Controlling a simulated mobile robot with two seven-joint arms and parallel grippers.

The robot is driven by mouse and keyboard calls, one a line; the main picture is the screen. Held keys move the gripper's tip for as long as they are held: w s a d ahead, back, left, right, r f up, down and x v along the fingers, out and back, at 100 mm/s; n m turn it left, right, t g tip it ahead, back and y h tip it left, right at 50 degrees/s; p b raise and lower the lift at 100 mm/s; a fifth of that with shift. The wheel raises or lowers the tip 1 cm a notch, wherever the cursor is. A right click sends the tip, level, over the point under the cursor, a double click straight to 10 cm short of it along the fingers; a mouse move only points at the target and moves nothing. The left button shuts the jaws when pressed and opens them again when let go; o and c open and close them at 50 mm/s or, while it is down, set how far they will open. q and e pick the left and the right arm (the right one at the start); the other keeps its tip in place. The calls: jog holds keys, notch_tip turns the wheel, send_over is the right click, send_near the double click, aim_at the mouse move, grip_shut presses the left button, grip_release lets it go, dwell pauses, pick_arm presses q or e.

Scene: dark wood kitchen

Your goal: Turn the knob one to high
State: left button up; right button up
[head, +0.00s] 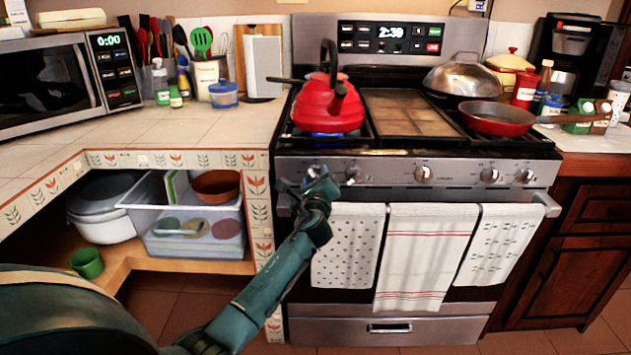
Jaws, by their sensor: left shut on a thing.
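The stove (420,262) stands in the middle of the head view, with a row of knobs along its front panel (455,172). Other knobs show to the right, such as the middle knob (423,173) and the far right knob (524,176). A blue flame (328,134) shows under the red kettle (327,105). My right gripper is not in view.
Towels (425,255) hang on the oven handle (546,205) below the knobs. A red pan (497,118) and a domed lid (461,78) sit on the right of the stove. The tiled counter (200,125) borders the stove on the left, with open shelves below.

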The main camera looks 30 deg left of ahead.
pick_arm(q)
jog(key=shift+f+n, duration=0.1)
jog(key=shift+n, duration=0.6)
jog(key=o, duration=1)
jog(key=shift+c, duration=0.2)
jog(key=shift+s+d, duration=0.3)
jog(key=shift+s, duration=0.15)
jog(key=p+v, duration=0.2)
jog(key=v, duration=1)
jog(key=shift+s, duration=0.15)
